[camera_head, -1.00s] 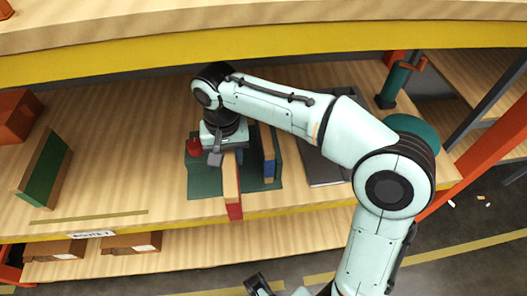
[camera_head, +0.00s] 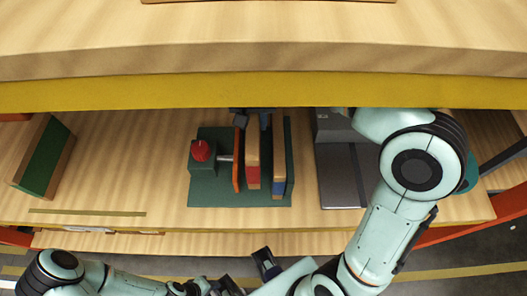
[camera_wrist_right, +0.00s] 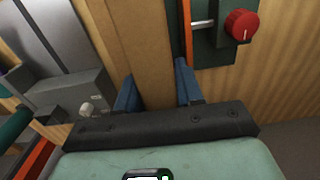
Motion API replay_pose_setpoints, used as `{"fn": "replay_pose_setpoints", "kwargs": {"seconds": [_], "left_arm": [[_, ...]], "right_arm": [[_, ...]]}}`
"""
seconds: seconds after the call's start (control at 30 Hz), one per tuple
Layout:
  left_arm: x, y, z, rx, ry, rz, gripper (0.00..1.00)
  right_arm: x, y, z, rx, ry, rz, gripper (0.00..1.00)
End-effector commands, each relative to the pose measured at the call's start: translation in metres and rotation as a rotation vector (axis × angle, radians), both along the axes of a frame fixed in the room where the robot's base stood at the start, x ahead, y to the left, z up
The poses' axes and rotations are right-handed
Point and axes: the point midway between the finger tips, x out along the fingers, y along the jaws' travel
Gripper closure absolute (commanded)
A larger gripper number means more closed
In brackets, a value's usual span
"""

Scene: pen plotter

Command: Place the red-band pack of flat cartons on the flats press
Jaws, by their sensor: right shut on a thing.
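The flats press (camera_head: 215,193) is a green base with a red knob (camera_head: 200,150), an orange plate (camera_head: 237,160) and a green wall at its right. The red-band pack (camera_head: 252,160) is upright between the orange plate and the blue-band pack (camera_head: 279,160). Whether it rests on the base is unclear. My right gripper (camera_head: 253,118) is at its rear end, partly hidden by the upper shelf; the right wrist view (camera_wrist_right: 157,88) shows its blue fingers on both sides of the pack (camera_wrist_right: 140,45). My left gripper (camera_head: 265,262) is low in front of the shelf, jaws unclear.
A grey device (camera_head: 340,175) stands right of the press. A green-faced block (camera_head: 45,160) leans at the left, with bare shelf between it and the press. The upper shelf edge (camera_head: 200,95) overhangs the rear of the work area. A flat strip (camera_head: 85,212) lies near the front edge.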

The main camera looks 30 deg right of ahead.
Motion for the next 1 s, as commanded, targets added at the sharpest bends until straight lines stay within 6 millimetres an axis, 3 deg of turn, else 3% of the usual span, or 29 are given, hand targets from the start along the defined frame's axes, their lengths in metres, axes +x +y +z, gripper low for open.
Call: {"fn": "replay_pose_setpoints", "kwargs": {"seconds": [0.13, 0.4, 0.63, 0.8, 1.0], "left_arm": [[0.0, 0.0, 0.0, 0.0, 0.0, 0.0, 0.57], [-0.004, 0.0, -0.011, 0.001, 0.004, 0.001, 0.57], [-0.004, 0.0, -0.013, 0.001, 0.005, 0.0, 0.57], [-0.006, 0.0, -0.017, 0.0, 0.007, 0.0, 0.57], [-0.005, 0.0, -0.016, 0.0, 0.006, 0.0, 0.57]], "right_arm": [[0.0, 0.0, -0.005, -0.001, 0.001, 0.0, 1.0], [0.0, 0.0, -0.054, -0.001, 0.002, 0.001, 1.0], [0.0, 0.0, -0.071, 0.0, 0.001, 0.0, 1.0], [0.0, 0.0, -0.096, -0.001, 0.003, 0.0, 1.0], [0.001, 0.0, -0.098, 0.0, -0.002, 0.0, 1.0]]}}
